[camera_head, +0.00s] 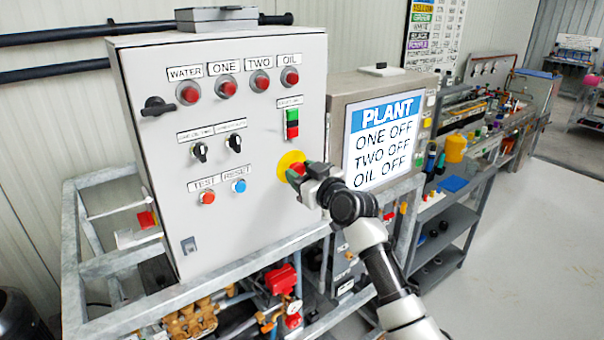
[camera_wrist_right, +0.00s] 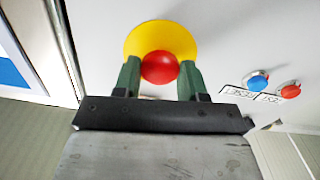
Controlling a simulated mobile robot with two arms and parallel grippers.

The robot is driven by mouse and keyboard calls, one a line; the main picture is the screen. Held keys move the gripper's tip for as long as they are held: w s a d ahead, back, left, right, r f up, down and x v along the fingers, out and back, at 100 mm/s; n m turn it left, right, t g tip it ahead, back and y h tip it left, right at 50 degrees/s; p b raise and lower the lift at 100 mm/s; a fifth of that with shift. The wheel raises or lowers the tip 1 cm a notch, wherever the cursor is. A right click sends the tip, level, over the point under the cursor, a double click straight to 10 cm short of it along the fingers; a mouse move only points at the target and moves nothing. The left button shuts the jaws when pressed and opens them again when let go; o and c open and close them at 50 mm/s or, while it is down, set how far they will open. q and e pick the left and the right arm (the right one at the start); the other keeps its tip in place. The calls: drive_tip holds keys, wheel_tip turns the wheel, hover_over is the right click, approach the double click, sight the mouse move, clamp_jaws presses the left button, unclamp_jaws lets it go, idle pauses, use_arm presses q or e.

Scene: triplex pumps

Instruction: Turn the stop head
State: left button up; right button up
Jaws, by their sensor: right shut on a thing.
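The red stop head (camera_head: 298,169) sits on a yellow disc (camera_head: 288,160) at the lower right of the grey control panel. My right gripper (camera_head: 297,173) reaches it from the right and is shut on it. In the right wrist view the round red stop head (camera_wrist_right: 159,67) lies between the two green fingertips (camera_wrist_right: 160,78), one on each side, with the yellow disc (camera_wrist_right: 160,35) behind. The back of the head is hidden. My left gripper is not in view.
A blue reset button (camera_head: 239,186) and an orange-red test button (camera_head: 207,197) are to the left on the panel. A green and red switch (camera_head: 292,123) is above. A PLANT screen (camera_head: 384,135) stands to the right. Pipes and valves sit below.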

drive_tip(key=m, duration=0.5)
drive_tip(key=shift+p, duration=0.3)
drive_tip(key=o, duration=0.9)
drive_tip(key=shift+o, duration=0.2)
drive_tip(key=shift+s+d+f, duration=0.15)
drive_tip(key=shift+s+d, duration=0.15)
drive_tip(key=shift+s, duration=0.1)
drive_tip(key=b+v, duration=0.3)
drive_tip(key=v, duration=0.6)
drive_tip(key=shift+s+d, duration=0.25)
drive_tip(key=shift+s, duration=0.05)
